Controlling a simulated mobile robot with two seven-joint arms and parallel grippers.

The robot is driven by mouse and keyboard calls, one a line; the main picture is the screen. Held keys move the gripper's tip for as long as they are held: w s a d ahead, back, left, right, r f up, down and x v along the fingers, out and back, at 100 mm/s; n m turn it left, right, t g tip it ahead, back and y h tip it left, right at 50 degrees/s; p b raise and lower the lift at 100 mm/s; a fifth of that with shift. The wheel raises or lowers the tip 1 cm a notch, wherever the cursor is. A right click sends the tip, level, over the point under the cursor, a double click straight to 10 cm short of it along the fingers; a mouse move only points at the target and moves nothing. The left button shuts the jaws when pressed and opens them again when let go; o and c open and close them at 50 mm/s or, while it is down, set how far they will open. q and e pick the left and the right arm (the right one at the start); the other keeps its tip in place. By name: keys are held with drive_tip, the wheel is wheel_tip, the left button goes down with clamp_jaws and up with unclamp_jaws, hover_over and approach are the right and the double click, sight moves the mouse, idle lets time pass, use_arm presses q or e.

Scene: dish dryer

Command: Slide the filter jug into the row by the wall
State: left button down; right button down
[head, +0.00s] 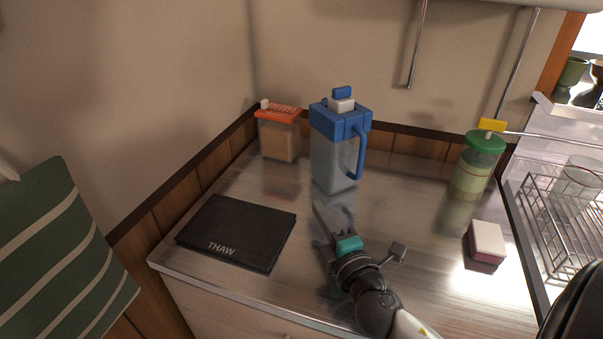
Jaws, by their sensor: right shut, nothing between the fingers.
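The filter jug (332,163) is a tall clear jug with a blue lid, a white and blue top knob and a blue handle on its right side. It stands upright on the counter between an orange-lidded container (280,139) at the left and a green-lidded container (474,176) at the right. The jug's base lies nearer to me than the orange-lidded container's. My right gripper (321,210) is shut and empty, low in front of the jug's base. I cannot tell whether its tips touch the jug. My left gripper is not in view.
A black THAW board (238,232) lies at the front left of the counter (290,285). A small white-topped block (487,240) lies at the right, beside a wire dish rack (560,225). A wall with wood trim (408,142) runs behind. Bare counter lies between jug and green-lidded container.

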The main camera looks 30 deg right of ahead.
sight(350, 171)
drive_tip(key=shift+w+d+r, duration=0.1)
drive_tip(key=shift+w+d, duration=0.05)
drive_tip(key=shift+w, duration=0.35)
drive_tip(key=w, duration=0.2)
drive_tip(key=w+d, duration=0.1)
drive_tip(key=w, duration=0.5)
drive_tip(key=shift+d, duration=0.3)
drive_tip(key=d, duration=0.1)
drive_tip(key=d+b, duration=0.1)
drive_tip(key=d, duration=0.1)
drive_tip(key=shift+w, duration=0.35)
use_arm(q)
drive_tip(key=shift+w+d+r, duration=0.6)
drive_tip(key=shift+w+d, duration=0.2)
use_arm(e)
drive_tip(key=shift+d, duration=0.5)
